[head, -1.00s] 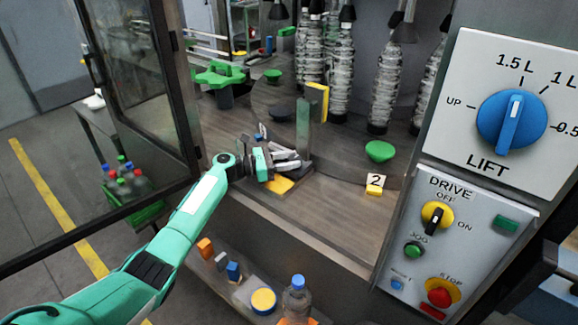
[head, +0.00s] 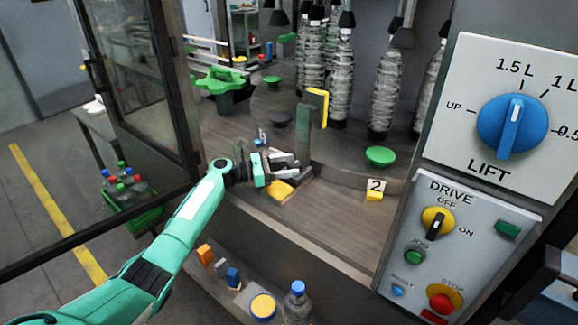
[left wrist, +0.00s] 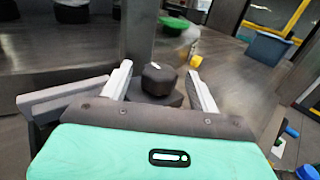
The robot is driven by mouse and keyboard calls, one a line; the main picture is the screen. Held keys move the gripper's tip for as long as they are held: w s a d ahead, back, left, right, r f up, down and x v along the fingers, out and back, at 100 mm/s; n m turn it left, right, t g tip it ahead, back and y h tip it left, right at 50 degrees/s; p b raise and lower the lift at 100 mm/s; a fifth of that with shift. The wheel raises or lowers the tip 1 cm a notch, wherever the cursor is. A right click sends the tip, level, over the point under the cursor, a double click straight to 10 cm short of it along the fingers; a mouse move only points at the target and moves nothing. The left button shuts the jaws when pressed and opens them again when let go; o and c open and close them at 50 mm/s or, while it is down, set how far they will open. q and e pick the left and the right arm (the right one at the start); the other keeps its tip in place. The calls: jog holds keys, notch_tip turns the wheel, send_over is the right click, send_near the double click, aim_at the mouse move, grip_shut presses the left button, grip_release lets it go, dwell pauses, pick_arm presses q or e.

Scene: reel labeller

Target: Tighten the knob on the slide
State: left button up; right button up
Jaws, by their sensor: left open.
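A dark, rounded knob (left wrist: 159,79) with a small white mark on top stands on a dark base in the left wrist view. My left gripper (left wrist: 160,88) is open, its two pale fingers one on each side of the knob with gaps visible. In the head view my left gripper (head: 291,162) is at the foot of a grey upright post (head: 304,128), above a yellow-orange piece (head: 281,191) on the machine deck. The gripper hides the knob there. I cannot make out the slide clearly. My right gripper is not in view.
A green star wheel (head: 221,80) is at the left, near the open glazed door (head: 130,90). A control panel (head: 455,245) is at right.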

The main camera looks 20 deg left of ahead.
pick_arm(q)
jog(key=b+v, duration=0.3)
jog(key=v, duration=0.8)
jog(key=shift+s+a+f, duration=0.2)
jog(key=shift+a, duration=0.15)
jog(key=shift+s+a+r+b, duration=0.15)
jog(key=shift+s+a+b, duration=0.15)
jog(key=shift+a, duration=0.25)
